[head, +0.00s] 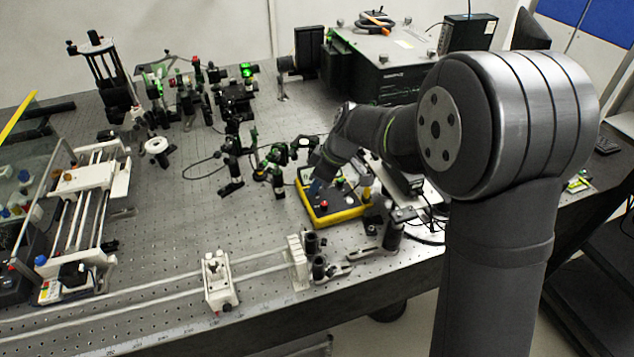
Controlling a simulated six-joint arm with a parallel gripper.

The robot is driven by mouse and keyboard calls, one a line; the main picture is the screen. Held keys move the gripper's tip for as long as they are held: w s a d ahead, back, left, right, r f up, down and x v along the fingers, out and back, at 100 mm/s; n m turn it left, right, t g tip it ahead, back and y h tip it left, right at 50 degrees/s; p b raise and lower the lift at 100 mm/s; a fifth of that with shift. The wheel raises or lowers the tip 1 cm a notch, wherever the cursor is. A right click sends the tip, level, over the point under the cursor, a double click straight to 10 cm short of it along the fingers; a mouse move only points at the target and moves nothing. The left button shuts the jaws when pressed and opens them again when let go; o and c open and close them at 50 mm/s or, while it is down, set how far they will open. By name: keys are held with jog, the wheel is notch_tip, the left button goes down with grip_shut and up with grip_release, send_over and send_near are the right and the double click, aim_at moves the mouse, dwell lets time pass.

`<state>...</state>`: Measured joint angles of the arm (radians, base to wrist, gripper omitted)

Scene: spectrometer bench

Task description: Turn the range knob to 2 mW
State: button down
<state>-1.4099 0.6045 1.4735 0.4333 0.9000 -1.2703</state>
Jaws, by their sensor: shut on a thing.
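The power meter is a box with a yellow rim (340,217) and a dark front panel, standing on the optical bench near the middle of the head view. A red button or knob (324,205) shows near its front edge. My arm comes in from the right, and my gripper (317,188) points down at the left part of the panel. The gripper is small and dark here. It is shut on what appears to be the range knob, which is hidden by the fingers. The scale marks and the knob's pointer are too small to read.
Optics on posts (275,160) crowd the left and back of the meter. A post with a clamp (393,232) stands close on its right. A white rail carriage (217,282) is in front. Bare breadboard (190,215) lies to the left.

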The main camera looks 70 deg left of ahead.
jog(key=shift+n+g+h, duration=0.3)
jog(key=shift+n+h, duration=0.2)
jog(key=shift+n, duration=1)
jog(key=c, duration=1.3)
grip_release()
jog(key=shift+c, duration=0.2)
jog(key=v, duration=1.7)
jog(key=shift+a+r, duration=0.2)
jog(key=shift+r, duration=0.05)
jog(key=x, duration=1.7)
jog(key=shift+d+f, duration=0.15)
jog(key=shift+f, duration=0.15)
